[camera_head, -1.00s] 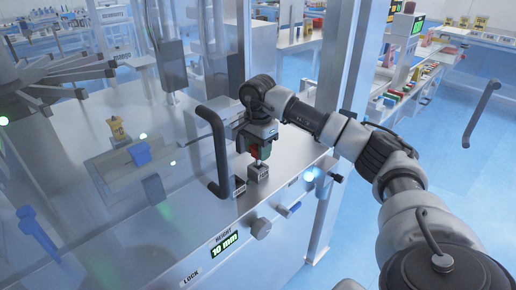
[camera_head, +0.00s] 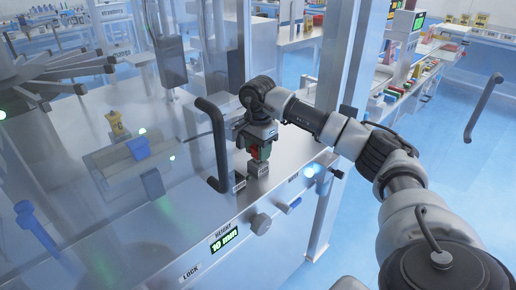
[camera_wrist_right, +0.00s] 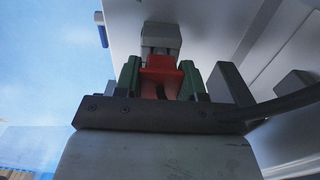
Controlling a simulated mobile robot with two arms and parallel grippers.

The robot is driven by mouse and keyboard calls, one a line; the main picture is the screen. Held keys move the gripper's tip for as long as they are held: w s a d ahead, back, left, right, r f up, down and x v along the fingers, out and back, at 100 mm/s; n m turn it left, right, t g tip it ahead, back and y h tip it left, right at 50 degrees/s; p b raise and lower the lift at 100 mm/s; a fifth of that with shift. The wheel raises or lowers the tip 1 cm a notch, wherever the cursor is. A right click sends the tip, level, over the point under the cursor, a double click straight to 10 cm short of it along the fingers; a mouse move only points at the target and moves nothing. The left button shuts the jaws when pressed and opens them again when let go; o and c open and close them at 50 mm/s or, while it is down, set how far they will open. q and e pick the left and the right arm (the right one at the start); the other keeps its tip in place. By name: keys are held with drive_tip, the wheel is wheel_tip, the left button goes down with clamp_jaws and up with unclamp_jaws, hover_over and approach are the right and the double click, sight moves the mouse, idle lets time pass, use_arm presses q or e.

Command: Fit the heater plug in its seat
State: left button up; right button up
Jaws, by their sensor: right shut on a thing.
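My right gripper (camera_head: 259,152) is shut on the red heater plug (camera_head: 264,151), pointing down over the grey block-shaped seat (camera_head: 256,168) on the machine's metal top. The plug's lower end meets the top of the seat in the head view, with no clear gap. In the wrist view the red plug (camera_wrist_right: 160,76) sits between my green fingers (camera_wrist_right: 158,82), with the grey seat (camera_wrist_right: 161,36) straight beyond it. How deep the plug's end is in the seat is hidden. My left gripper is not in view.
A black handle (camera_head: 216,140) rises close to the left of my right gripper. A knob (camera_head: 260,223) and a blue-tipped lever (camera_head: 291,205) are on the machine's front. A metal post (camera_head: 335,130) stands to the right. A height display (camera_head: 224,240) reads 10 mm.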

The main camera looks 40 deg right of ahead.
drive_tip(key=shift+f+b, duration=0.5)
drive_tip(key=shift+f, duration=0.45)
drive_tip(key=o, duration=1)
drive_tip(key=shift+r, duration=0.15)
wheel_tip(320, 180, up, 11)
drive_tip(key=shift+f, duration=0.2)
